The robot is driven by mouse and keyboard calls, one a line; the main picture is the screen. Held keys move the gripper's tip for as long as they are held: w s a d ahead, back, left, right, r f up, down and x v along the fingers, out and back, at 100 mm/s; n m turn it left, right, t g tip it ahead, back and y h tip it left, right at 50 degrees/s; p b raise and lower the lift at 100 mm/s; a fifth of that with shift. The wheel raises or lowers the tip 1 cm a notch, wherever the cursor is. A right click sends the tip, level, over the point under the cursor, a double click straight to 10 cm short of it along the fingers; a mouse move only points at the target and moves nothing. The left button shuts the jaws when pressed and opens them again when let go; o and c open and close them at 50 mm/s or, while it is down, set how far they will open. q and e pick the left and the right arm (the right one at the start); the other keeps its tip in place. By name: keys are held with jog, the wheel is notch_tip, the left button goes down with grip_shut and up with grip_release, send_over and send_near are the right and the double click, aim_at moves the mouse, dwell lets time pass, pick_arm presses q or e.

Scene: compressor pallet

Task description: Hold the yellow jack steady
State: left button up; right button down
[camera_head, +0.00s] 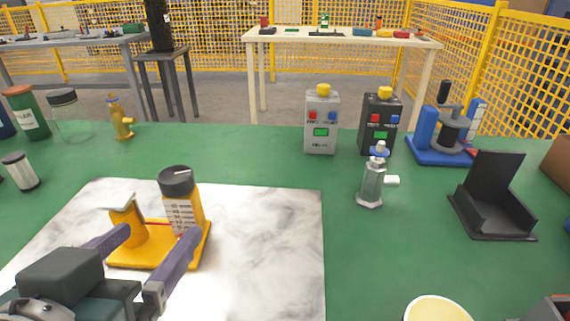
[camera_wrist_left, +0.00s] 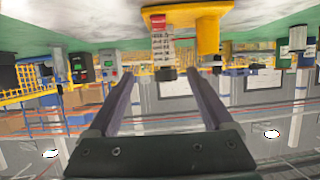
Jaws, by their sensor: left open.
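The yellow jack (camera_head: 155,252) stands on a white marbled sheet at the lower left of the head view. It has a flat yellow base, a short yellow post with a pale top, and a taller post with a white marked label and a dark round cap. My left gripper (camera_head: 163,234) is open and empty, its two dark fingers spread in front of the jack. In the left wrist view, which looks upside down, the jack (camera_wrist_left: 208,35) appears above and beyond the open fingers (camera_wrist_left: 162,76). No contact is visible. My right gripper is not in view.
The marbled sheet (camera_head: 285,240) lies on a green table. Jars (camera_head: 64,118) and a yellow figure (camera_head: 121,122) are at left.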

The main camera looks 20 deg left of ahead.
aim_at(178, 208)
pick_arm(q)
jog(key=x, duration=0.9)
jog(key=shift+w+a+f+b, duration=0.1)
jog(key=shift+w+a+b, duration=0.05)
jog(key=shift+a+b, duration=0.2)
jog(key=shift+c, duration=0.2)
grip_shut()
dwell(1.7)
